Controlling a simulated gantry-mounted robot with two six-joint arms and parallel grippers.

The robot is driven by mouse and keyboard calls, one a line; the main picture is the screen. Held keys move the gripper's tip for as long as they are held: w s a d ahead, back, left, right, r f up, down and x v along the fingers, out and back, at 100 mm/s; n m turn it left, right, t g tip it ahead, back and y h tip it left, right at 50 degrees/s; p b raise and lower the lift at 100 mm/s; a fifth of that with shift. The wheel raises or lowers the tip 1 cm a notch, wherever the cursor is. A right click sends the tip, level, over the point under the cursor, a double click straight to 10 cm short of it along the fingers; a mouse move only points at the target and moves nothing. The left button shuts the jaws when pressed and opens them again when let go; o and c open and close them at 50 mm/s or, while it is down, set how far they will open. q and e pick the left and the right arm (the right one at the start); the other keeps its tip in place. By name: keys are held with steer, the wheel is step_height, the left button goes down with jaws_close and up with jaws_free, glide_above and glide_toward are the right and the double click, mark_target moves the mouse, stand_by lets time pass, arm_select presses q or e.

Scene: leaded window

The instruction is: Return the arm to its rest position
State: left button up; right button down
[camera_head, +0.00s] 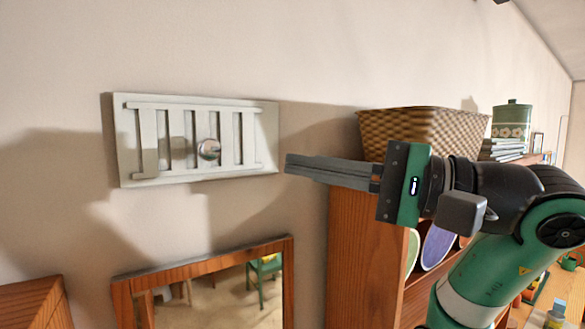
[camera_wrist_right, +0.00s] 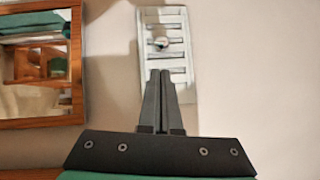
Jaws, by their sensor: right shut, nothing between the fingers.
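My right gripper (camera_head: 290,164) points left toward the wall in the head view, its fingers together with nothing between them. In the right wrist view its shut fingers (camera_wrist_right: 160,74) point up the picture at a pale slatted vent panel (camera_wrist_right: 178,80). In the head view this vent (camera_head: 268,125) is fixed to the wall, with a shiny round knob (camera_head: 208,150) at its middle; the fingertips end just right of it. I cannot tell the gap to the wall. The knob (camera_wrist_right: 160,43) also shows in the right wrist view. My left gripper is not in view.
A wood-framed mirror (camera_head: 290,270) hangs below the vent. A wooden shelf unit (camera_head: 350,250) stands under and beyond my right arm, with a wicker basket (camera_head: 430,125) on top. A green canister (camera_head: 512,118) stands farther right. The wall above is bare.

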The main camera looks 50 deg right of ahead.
steer(key=shift+s+d, duration=0.1)
steer(key=shift+s, duration=0.3)
